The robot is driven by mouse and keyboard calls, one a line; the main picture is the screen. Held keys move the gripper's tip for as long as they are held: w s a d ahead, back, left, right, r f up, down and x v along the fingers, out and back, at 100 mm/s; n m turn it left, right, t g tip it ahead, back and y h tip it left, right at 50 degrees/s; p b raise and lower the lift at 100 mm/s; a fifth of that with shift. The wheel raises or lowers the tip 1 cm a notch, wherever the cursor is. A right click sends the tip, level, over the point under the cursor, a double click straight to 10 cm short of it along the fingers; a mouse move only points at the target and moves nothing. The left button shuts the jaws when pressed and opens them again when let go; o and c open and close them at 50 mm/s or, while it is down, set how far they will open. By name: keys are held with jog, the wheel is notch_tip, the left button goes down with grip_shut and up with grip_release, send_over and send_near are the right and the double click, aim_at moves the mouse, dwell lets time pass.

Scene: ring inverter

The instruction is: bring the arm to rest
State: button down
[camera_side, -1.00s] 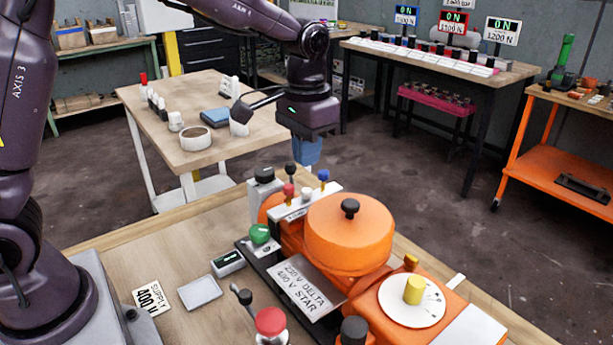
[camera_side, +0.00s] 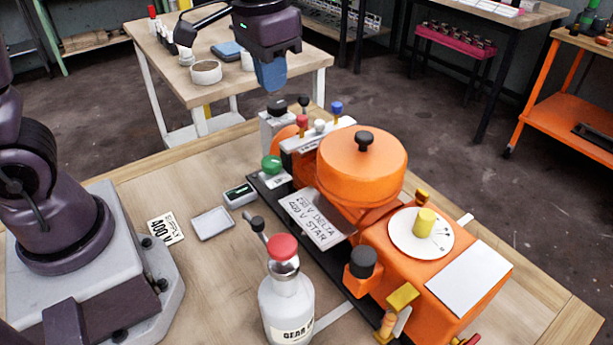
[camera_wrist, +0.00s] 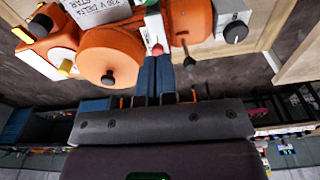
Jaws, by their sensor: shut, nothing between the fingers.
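My gripper (camera_side: 270,75) hangs in the air, fingers down, at the back of the workbench. Its blue fingers are together, with nothing seen between them. In the side view they appear just above a grey box with a black knob (camera_side: 275,122) and apart from it. In the wrist view the fingers (camera_wrist: 156,58) point toward the orange machine, with a red-tipped lever in line beyond them. The orange machine (camera_side: 360,175), with a round drum and black top knob, stands to the right of the gripper.
On the bench stand a white bottle with a red cap (camera_side: 285,300), a small grey tray (camera_side: 212,223) and a green knob (camera_side: 271,165). Small levers (camera_side: 302,122) rise near the gripper. A second table (camera_side: 290,72) stands behind.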

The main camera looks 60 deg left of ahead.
aim_at(320, 122)
jog(key=s+a+r+t, duration=0.1)
jog(key=s+r+t, duration=0.1)
jog(key=s, duration=0.4)
jog(key=s+a+r+t, duration=0.1)
jog(key=s+r+t, duration=0.1)
jog(key=s, duration=0.5)
jog(key=shift+s+r+t, duration=0.25)
jog(key=shift+r+t, duration=0.05)
jog(key=shift+r, duration=0.05)
dwell(0.3)
